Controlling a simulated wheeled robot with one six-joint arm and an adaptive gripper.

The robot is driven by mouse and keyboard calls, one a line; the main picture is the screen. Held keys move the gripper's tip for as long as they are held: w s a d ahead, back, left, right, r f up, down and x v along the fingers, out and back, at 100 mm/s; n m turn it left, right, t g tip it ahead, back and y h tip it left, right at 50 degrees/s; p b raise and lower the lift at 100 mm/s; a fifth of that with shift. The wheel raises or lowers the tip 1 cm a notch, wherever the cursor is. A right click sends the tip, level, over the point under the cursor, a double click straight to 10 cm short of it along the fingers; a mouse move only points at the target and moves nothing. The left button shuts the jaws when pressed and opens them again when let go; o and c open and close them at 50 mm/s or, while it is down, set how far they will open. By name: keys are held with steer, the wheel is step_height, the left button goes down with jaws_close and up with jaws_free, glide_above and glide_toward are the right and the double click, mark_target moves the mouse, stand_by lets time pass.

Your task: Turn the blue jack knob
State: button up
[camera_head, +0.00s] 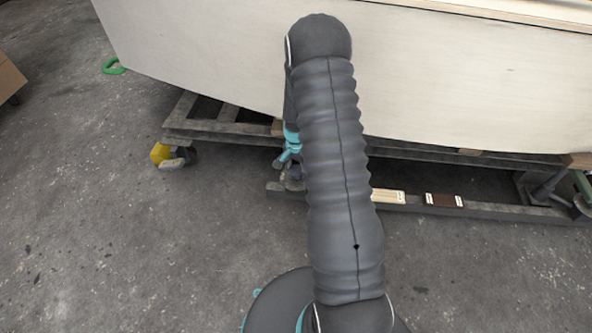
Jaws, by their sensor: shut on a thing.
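My arm stands in the middle of the head view and bends down behind itself toward the cart under the hull. My gripper (289,168) shows only in small part, left of the forearm at the cart's frame, low under the hull. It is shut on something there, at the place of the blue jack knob. Small teal-blue parts show at this spot, but I cannot tell which belong to the knob and which to my wrist. My forearm hides most of the fingers and the contact.
The pale plywood hull (200,62) rests on a grey cart frame (235,138) with a yellow knob (159,153) at its left caster. A green wheel (583,188) is at the right end. Small samples (443,200) lie on the lower beam. Open concrete floor is at left.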

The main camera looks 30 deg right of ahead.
mark_target(296, 169)
steer(key=n+b, duration=0.1)
steer(key=n, duration=0.5)
steer(key=shift+w, duration=0.2)
steer(key=n+b, duration=0.1)
steer(key=n, duration=0.6)
steer(key=shift+r, duration=0.1)
steer(key=shift+n, duration=0.3)
steer(key=o, duration=1)
steer(key=shift+c, duration=0.2)
steer(key=shift+o, duration=1)
steer(key=shift+s, duration=0.1)
step_height(296, 169, up, 12)
